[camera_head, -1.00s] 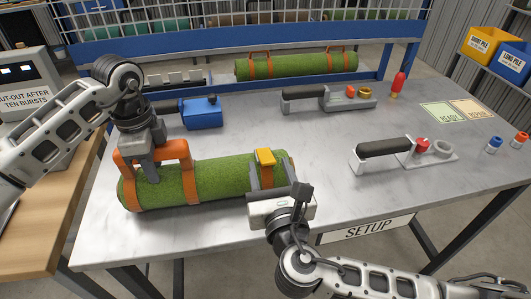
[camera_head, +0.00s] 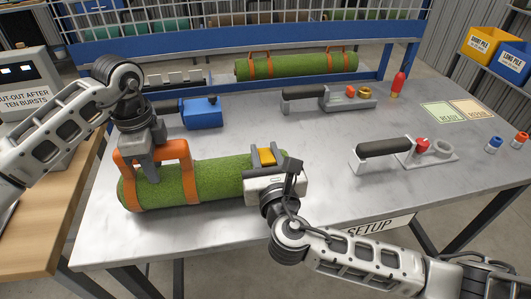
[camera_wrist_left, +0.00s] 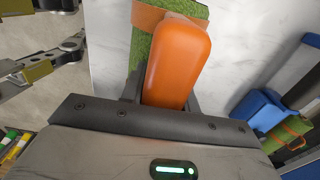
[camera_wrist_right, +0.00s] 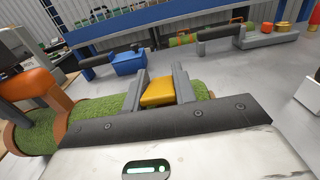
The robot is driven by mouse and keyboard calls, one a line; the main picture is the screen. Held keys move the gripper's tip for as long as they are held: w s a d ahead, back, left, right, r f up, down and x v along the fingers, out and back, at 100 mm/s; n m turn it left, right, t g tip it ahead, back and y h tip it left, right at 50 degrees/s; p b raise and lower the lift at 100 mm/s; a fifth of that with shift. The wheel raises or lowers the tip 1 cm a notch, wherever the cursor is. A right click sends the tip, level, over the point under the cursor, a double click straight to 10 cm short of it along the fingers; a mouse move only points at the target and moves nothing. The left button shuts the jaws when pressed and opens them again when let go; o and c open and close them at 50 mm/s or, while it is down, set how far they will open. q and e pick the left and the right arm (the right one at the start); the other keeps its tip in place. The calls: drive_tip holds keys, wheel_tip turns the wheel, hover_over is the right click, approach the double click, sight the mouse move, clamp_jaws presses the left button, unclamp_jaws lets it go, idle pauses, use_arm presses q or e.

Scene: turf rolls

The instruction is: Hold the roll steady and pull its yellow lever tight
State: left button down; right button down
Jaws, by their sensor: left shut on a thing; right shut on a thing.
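A green turf roll (camera_head: 222,180) with orange straps lies on the front left of the metal table. An orange handle stands over its left part, and my left gripper (camera_head: 148,172) is shut on it from above; the handle (camera_wrist_left: 180,62) fills the left wrist view. The yellow lever (camera_head: 266,157) is on the roll's right part. My right gripper (camera_head: 268,158) is shut on the lever from the front; in the right wrist view the lever (camera_wrist_right: 158,92) sits between the two fingers. My right gripper's body hides the roll's right end.
A blue tool (camera_head: 202,113) stands behind the roll. Two tools with black handles (camera_head: 385,147) (camera_head: 304,94) lie to the right. Another strapped green roll (camera_head: 300,65) lies at the back. The table between the roll and the tools is clear.

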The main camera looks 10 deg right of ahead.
drive_tip(key=shift+w+r+g, duration=0.1)
drive_tip(key=shift+r+g, duration=0.05)
drive_tip(key=shift+g, duration=0.45)
drive_tip(key=c, duration=1.1)
unclamp_jaws()
drive_tip(key=s, duration=0.4)
drive_tip(key=s+r, duration=0.1)
drive_tip(key=s, duration=0.7)
drive_tip(key=shift+r, duration=0.15)
